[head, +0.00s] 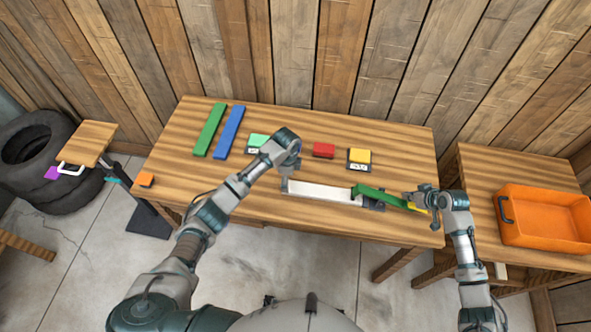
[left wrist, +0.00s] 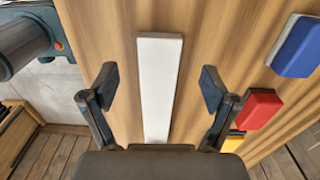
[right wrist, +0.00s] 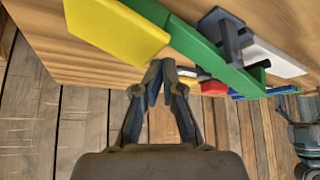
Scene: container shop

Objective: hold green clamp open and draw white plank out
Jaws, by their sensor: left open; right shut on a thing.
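The white plank (head: 318,192) lies flat along the table's front, its right end at the green clamp (head: 378,196). The clamp has a long green lever (right wrist: 205,48), a yellow end (right wrist: 115,28) and a dark grey bracket (right wrist: 228,32). My left gripper (head: 288,172) is open above the plank's left part; in the left wrist view its fingers stand apart on either side of the plank (left wrist: 160,75). My right gripper (head: 418,198) is shut at the clamp's yellow end; its fingertips (right wrist: 158,72) are close together, and the exact contact is hard to see.
Behind the plank are a green block (head: 258,140), a red block (head: 323,150) and a yellow block (head: 360,155). A green strip (head: 209,130) and a blue strip (head: 229,132) lie back left. An orange bin (head: 545,218) stands on the right-hand table.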

